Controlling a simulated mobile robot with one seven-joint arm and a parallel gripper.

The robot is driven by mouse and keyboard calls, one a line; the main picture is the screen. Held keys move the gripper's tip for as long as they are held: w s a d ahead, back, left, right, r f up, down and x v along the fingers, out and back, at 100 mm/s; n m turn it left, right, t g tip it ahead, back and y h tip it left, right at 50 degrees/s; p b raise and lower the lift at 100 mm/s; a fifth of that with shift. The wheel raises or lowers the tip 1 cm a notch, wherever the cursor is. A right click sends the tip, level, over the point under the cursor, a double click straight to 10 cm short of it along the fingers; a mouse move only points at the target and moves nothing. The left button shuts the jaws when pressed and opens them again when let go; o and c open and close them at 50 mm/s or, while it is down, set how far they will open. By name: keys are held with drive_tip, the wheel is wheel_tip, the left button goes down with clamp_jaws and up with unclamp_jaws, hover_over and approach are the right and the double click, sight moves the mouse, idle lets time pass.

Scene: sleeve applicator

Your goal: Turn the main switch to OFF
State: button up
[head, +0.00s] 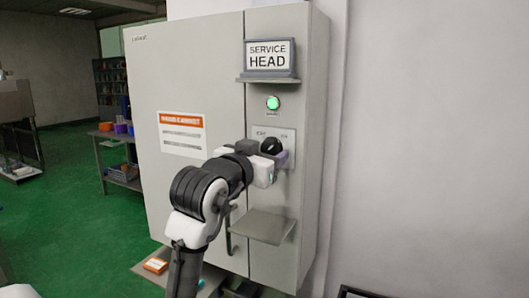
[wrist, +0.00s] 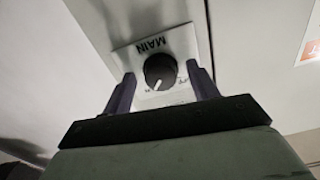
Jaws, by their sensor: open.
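The main switch is a round black knob (wrist: 160,70) with a white pointer line, on a pale plate (wrist: 150,45) marked MAIN. In the head view the knob (head: 271,145) sits on the cabinet's narrow right section, below a lit green lamp. My gripper (wrist: 161,88) is open, with one finger on each side of the knob. I cannot tell whether the fingers touch it. In the head view my gripper (head: 275,162) is at the plate and hides its lower part. Which label the pointer marks is not clear.
The grey cabinet (head: 200,80) carries a SERVICE HEAD sign (head: 270,56) on a small ledge above the green lamp (head: 272,103). A grey shelf (head: 263,226) juts out below my gripper. A bare wall (head: 430,120) stands to the right.

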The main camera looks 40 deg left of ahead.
drive_tip(key=c, duration=1)
drive_tip(key=shift+n, duration=0.4)
drive_tip(key=n+p, duration=0.1)
drive_tip(key=n, duration=0.1)
drive_tip(key=n+p, duration=0.2)
drive_tip(key=shift+d+r+n, duration=0.15)
drive_tip(key=shift+n, duration=0.25)
drive_tip(key=n+p, duration=0.3)
drive_tip(key=n, duration=0.1)
drive_tip(key=shift+r+p, duration=0.1)
drive_tip(key=shift+p, duration=0.3)
drive_tip(key=n+p, duration=0.4)
drive_tip(key=n, duration=0.1)
drive_tip(key=shift+n, duration=0.3)
drive_tip(key=shift+n+p, duration=1.05)
drive_tip(key=shift+n, duration=0.25)
